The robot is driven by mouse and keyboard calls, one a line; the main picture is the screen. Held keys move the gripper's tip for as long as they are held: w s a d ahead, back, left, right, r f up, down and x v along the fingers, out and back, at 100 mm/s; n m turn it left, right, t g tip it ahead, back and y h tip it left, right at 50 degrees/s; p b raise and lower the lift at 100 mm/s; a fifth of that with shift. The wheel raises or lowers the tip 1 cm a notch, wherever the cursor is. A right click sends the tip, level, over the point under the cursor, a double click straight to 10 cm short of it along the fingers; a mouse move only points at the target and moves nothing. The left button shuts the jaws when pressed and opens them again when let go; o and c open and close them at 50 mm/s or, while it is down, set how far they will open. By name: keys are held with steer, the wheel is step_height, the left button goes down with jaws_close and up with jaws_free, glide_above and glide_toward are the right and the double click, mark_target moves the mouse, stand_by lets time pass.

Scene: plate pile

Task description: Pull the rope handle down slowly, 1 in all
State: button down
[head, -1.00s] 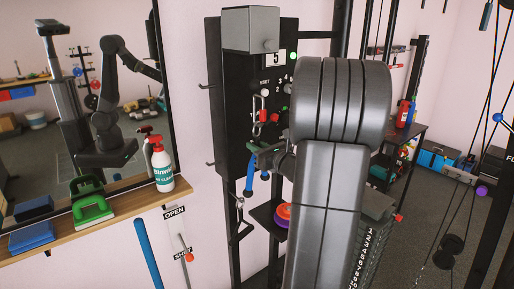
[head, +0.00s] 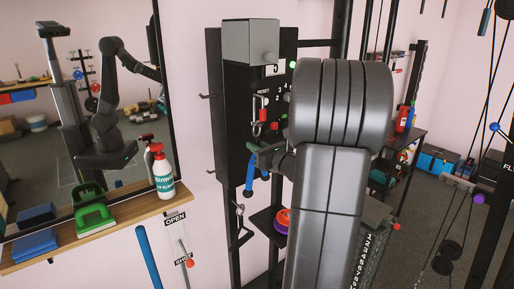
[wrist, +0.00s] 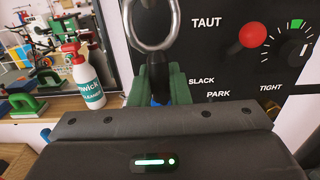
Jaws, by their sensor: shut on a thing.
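The rope handle (head: 249,176) is blue with a dark strap, and hangs in front of the black wall panel in the head view. In the wrist view, a metal ring (wrist: 155,22) with a black strap stands above my fingers, and a bit of blue shows between them. My gripper (head: 262,158) has green-padded fingers and is shut on the handle; it also shows in the wrist view (wrist: 158,92). My forearm hides part of the panel and what lies behind it in the head view.
The panel (wrist: 215,65) carries a red knob (wrist: 254,33), a dial (wrist: 293,43) and TAUT, SLACK and PARK labels. A spray bottle (head: 162,172) and a green block tool (head: 95,216) stand on the wooden shelf (head: 125,211) at left. A weight stack is at right.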

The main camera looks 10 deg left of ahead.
steer(key=shift+r+p, duration=0.35)
steer(key=shift+r, duration=0.3)
steer(key=shift+r+p, duration=0.4)
steer(key=shift+r, duration=0.15)
steer(key=shift+f, duration=0.15)
steer(key=c, duration=1.3)
jaws_free()
steer(key=b+v, duration=0.2)
steer(key=v, duration=1.1)
steer(key=shift+s+d+b, duration=0.25)
steer(key=shift+d+b, duration=0.05)
